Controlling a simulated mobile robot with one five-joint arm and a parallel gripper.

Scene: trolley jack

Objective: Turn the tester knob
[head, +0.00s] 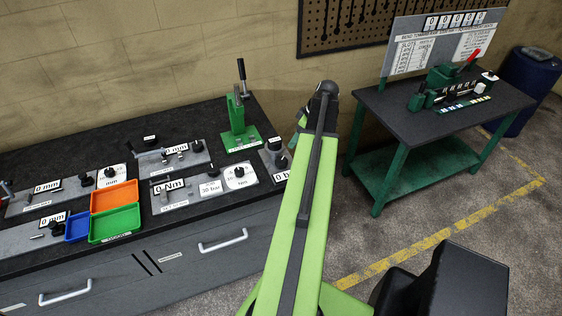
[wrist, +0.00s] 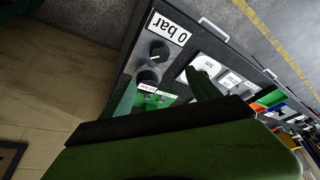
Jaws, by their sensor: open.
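A grey tester panel marked "0 bar" (head: 276,172) stands at the right end of the bench, partly covered by my arm. Its dark knob (head: 275,144) shows just left of my arm. In the wrist view the panel appears turned around, with a black knob (wrist: 158,52) beside the 0 bar label (wrist: 169,28) and a second round black part (wrist: 148,78) nearer to me. My gripper (wrist: 167,82) is open and empty, its dark green fingers apart on either side of the nearer black part in the picture. I cannot tell any contact. In the head view my arm mostly hides the gripper.
A green lever press (head: 238,130) stands behind and left of the tester. Other panels with dials, including one marked "0 Nm" (head: 168,186), and orange (head: 114,196), green (head: 114,224) and blue bins fill the bench leftward. A green table (head: 420,125) stands apart at right.

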